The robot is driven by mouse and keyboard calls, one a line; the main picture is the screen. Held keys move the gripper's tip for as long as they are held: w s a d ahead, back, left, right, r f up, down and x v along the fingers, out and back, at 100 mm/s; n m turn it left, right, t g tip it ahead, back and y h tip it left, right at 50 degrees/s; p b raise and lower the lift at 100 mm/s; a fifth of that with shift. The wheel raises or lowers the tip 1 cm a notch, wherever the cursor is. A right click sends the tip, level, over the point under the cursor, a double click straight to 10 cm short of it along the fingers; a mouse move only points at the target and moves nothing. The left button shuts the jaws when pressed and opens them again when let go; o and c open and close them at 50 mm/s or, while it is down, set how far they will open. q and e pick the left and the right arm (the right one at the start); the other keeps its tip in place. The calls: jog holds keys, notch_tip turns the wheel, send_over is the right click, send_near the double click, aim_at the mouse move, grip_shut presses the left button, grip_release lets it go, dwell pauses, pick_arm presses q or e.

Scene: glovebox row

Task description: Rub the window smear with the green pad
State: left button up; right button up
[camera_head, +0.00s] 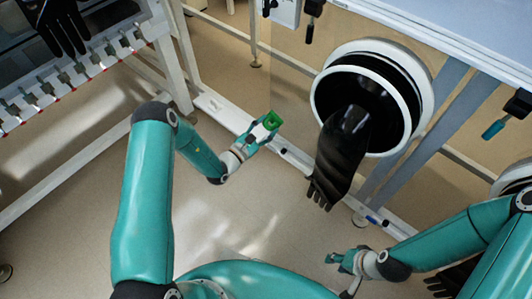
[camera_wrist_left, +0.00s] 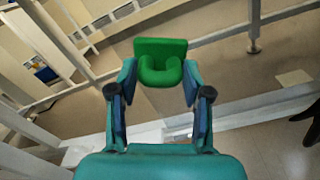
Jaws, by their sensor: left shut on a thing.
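The green pad (camera_head: 271,120) is held at the tip of my left gripper (camera_head: 262,130), in front of the glovebox's lower frame and left of the round port. In the left wrist view the pad (camera_wrist_left: 160,47) is a green block with a U-shaped part, and the two fingers of my left gripper (camera_wrist_left: 160,80) close on its sides. It appears apart from any surface. My right gripper (camera_head: 336,257) is low at the right, away from the pad; its fingers are too small to judge. I cannot make out the window smear in either view.
A white-rimmed port (camera_head: 425,92) with a hanging black glove (camera_head: 341,155) stands right of the pad. A pale rail (camera_head: 222,112) runs along the frame's bottom. A black-and-teal item (camera_head: 494,129) hangs at the right. Open floor (camera_head: 250,205) lies below my left gripper.

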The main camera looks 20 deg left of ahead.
pick_arm(q)
notch_tip(320, 180, down, 12)
jog(key=m+b, duration=0.3)
jog(key=m, duration=0.1)
jog(key=shift+d+r+b+x, duration=0.15)
jog(key=shift+b+x, duration=0.45)
jog(key=shift+x, duration=0.7)
jog(key=shift+d+r+b+x, duration=0.1)
jog(key=shift+d+b+x, duration=0.15)
jog(key=shift+b+x, duration=0.75)
pick_arm(e)
notch_tip(320, 180, down, 7)
jog(key=shift+r+p, duration=0.2)
jog(key=shift+p, duration=0.2)
pick_arm(q)
jog(key=shift+w+d, duration=0.1)
jog(key=shift+b+x, duration=0.65)
jog(key=shift+x, duration=0.4)
pick_arm(e)
jog(key=shift+f, duration=0.65)
jog(key=shift+r, duration=0.1)
